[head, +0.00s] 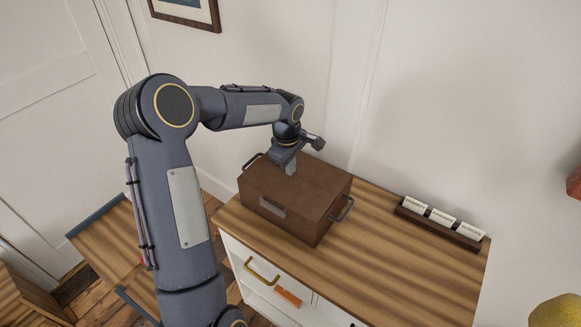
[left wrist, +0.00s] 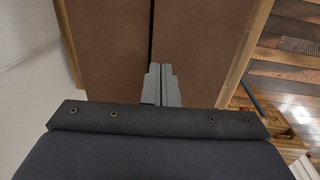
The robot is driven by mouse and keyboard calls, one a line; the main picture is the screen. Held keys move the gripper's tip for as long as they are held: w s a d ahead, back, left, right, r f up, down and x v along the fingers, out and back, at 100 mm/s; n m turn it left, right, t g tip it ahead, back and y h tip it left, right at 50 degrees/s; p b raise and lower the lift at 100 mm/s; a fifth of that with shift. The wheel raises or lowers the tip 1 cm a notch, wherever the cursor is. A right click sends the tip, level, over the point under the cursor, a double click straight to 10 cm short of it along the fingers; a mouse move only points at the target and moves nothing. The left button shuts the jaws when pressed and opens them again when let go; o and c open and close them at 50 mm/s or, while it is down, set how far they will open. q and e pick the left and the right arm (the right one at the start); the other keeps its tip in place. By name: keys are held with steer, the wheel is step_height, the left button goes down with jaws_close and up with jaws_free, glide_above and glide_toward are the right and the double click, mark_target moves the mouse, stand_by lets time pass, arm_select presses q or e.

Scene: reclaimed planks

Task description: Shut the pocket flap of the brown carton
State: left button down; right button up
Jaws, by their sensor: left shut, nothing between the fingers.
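The brown carton (head: 279,226) stands on the wooden cabinet top, with a label plate on its front and a handle at each end. Its top panels lie about flat in the head view. The left wrist view shows two brown panels (left wrist: 199,40) with a narrow dark seam between them. I cannot tell which panel is the pocket flap. My left gripper (head: 291,171) is shut and empty, pointing down at the carton's top. In the left wrist view its fingertips (left wrist: 160,68) are beside the seam; whether they touch is unclear. My right gripper is out of view.
A dark holder with several white cards (head: 437,222) stands on the right of the wooden cabinet top (head: 390,266). The wall is close behind the carton. A drawer front with a brass handle (head: 262,272) is below.

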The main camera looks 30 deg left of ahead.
arm_select(q)
steer(key=shift+w+f, duration=0.1)
steer(key=shift+f, duration=0.75)
steer(key=shift+f, duration=0.1)
